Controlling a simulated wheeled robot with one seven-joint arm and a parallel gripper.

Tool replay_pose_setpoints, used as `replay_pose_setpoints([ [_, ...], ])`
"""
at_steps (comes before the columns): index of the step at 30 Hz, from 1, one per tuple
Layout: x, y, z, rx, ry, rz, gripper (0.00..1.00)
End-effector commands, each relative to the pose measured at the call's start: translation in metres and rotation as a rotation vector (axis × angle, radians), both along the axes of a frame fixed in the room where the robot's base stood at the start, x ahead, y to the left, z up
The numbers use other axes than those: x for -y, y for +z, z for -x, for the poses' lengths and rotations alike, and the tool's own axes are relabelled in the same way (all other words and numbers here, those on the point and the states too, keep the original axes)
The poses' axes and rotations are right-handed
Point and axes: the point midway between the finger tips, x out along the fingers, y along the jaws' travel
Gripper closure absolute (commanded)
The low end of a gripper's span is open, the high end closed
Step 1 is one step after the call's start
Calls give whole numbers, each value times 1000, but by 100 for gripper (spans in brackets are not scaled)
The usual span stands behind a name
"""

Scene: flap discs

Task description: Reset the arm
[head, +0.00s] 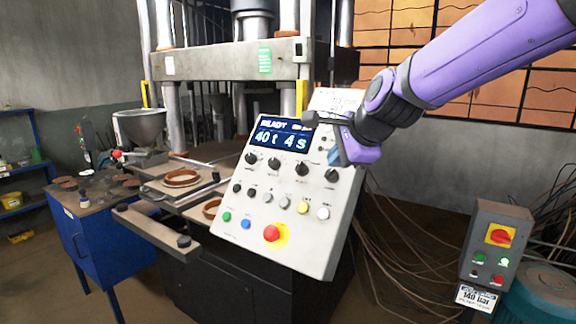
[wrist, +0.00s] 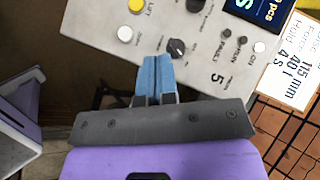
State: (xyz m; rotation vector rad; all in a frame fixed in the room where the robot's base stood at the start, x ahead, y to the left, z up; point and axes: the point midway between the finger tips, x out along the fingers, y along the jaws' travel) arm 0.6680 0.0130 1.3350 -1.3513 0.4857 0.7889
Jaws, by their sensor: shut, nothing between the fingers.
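My gripper (head: 338,157) is at the end of my purple arm, beside the upper right part of the control panel (head: 262,225). In the wrist view its blue fingers (wrist: 156,80) are together with nothing between them. They point at the panel face next to a black knob (wrist: 177,47); I cannot tell whether they touch it. The panel's display (head: 281,138) reads 40 t 4 s. My arm hides part of the panel's right edge.
A large press (head: 230,65) stands behind the panel. A blue cabinet (head: 100,235) with small items is at the left. A grey switch box (head: 495,248) and loose cables (head: 400,250) are at the right. A white paper sign (head: 335,100) is by the panel's top.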

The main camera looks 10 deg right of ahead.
Motion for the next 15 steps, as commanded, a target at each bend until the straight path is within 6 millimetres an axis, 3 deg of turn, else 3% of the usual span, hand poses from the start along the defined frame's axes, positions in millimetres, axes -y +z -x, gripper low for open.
replay_pose_setpoints([
  [5,6,5,25,12,112,111,100],
  [15,46,2,148,16,716,671,100],
])
